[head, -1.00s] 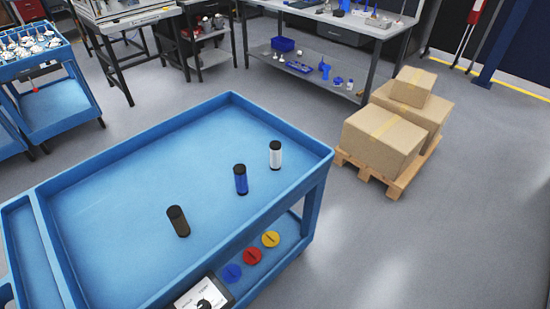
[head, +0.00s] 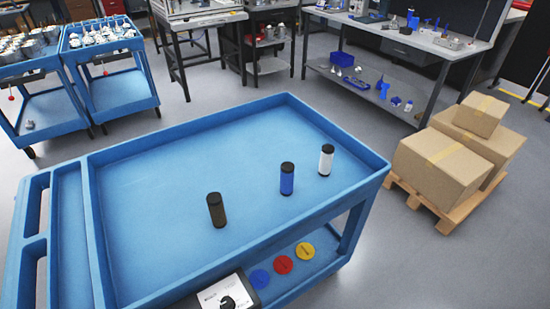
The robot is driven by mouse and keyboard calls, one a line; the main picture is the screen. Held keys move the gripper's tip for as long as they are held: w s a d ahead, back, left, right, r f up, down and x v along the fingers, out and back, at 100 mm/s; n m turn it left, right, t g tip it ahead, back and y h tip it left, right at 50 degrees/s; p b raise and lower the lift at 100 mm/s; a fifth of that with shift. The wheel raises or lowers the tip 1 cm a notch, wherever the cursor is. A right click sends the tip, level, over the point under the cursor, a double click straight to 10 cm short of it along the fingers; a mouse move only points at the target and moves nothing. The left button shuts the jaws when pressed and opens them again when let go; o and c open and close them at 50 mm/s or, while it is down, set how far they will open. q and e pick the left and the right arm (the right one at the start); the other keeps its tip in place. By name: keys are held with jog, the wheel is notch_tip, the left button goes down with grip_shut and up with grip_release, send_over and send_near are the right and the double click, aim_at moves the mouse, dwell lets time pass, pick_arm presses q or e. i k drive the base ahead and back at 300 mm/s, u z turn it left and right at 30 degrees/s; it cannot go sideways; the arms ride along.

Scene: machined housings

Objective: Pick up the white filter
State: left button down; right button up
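The white filter (head: 326,160) is a small upright cylinder with a black top cap. It stands on the top tray of a blue cart (head: 150,160), near the tray's right end. A blue filter (head: 287,179) with black ends stands to its left and a little nearer. A dark brown or black filter (head: 216,210) stands further left and nearer still. The three are apart from one another. Neither of my grippers is in the head view.
The cart's lower shelf holds blue, red and yellow discs (head: 282,265); a white box with a dial (head: 228,296) is at the cart's front side. Boxes (head: 442,168) on a pallet stand at right. Other carts (head: 110,80) and workbenches (head: 410,50) stand behind. Much of the tray is bare.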

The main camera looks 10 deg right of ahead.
aim_at(328, 153)
jog(key=u, duration=2.85)
jog(key=k, duration=1.8)
jog(key=z, duration=1.6)
jog(key=i, duration=1.05)
